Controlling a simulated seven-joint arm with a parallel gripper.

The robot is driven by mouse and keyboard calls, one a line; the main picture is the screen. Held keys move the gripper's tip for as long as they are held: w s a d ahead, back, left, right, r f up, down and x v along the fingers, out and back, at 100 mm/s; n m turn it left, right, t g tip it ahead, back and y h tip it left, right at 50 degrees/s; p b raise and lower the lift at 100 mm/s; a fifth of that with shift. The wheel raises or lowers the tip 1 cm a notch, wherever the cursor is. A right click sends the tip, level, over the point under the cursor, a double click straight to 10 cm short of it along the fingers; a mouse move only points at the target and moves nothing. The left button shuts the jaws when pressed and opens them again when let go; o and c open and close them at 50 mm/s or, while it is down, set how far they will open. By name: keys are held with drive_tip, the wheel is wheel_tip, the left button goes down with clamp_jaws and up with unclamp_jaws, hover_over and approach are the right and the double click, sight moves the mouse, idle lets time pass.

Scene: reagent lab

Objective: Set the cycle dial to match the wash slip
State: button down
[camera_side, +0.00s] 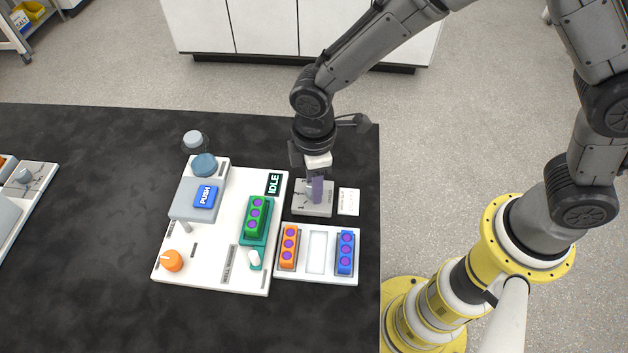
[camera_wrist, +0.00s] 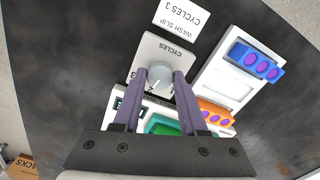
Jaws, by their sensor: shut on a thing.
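The cycle dial (camera_wrist: 158,76) is a round grey knob on a pale panel marked CYCLES (camera_wrist: 150,48). The panel also shows in the side view (camera_side: 311,211). My gripper (camera_wrist: 160,80) is shut on the knob, one purple finger on each side; in the side view it points down over the panel (camera_side: 317,188). A 3 shows on the panel near the left finger; the other marks are partly hidden by the fingers. I cannot tell where the knob's pointer is. The white wash slip (camera_wrist: 183,20) reads CYCLES 3 and lies beside the panel (camera_side: 348,201).
A white machine (camera_side: 215,255) with an IDLE display, blue PUSH button and orange knob stands left of the panel. A green vial rack (camera_side: 255,217) sits on it. A white tray (camera_side: 317,277) with orange and blue racks and an empty middle slot lies in front.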

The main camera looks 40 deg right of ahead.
drive_tip(key=m, duration=0.4)
drive_tip(key=shift+m, duration=2)
drive_tip(key=shift+c, duration=2.2)
unclamp_jaws()
wheel_tip(320, 180, up, 14)
